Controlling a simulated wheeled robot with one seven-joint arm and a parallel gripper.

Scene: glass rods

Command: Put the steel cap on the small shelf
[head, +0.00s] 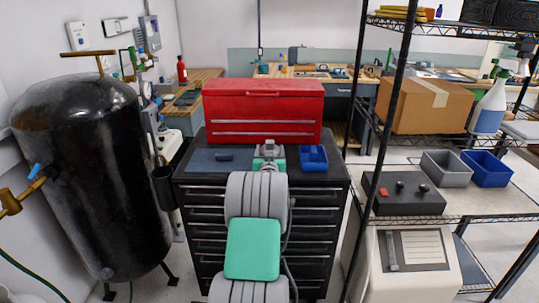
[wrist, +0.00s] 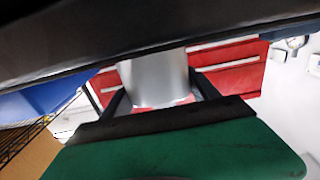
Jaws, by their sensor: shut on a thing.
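The steel cap (wrist: 155,80) is a plain silver-grey cylinder in the middle of the wrist view. It sits between the dark fingers of my gripper (wrist: 160,92), which is shut on it. Its upper end is hidden behind a dark edge across the view. In the head view my arm reaches toward the black drawer cabinet, and its green and grey end (head: 269,154) shows over the cabinet top. The cap cannot be made out there. I cannot tell which surface is the small shelf; the wire rack (head: 460,218) at the right has several shelves.
A red toolbox (head: 262,108) stands on the black cabinet (head: 195,192), with a blue bin (head: 313,158) close right of my arm's end. A black tank (head: 90,170) is at left. The rack holds a carton (head: 418,104), grey and blue bins and a black button box (head: 402,195).

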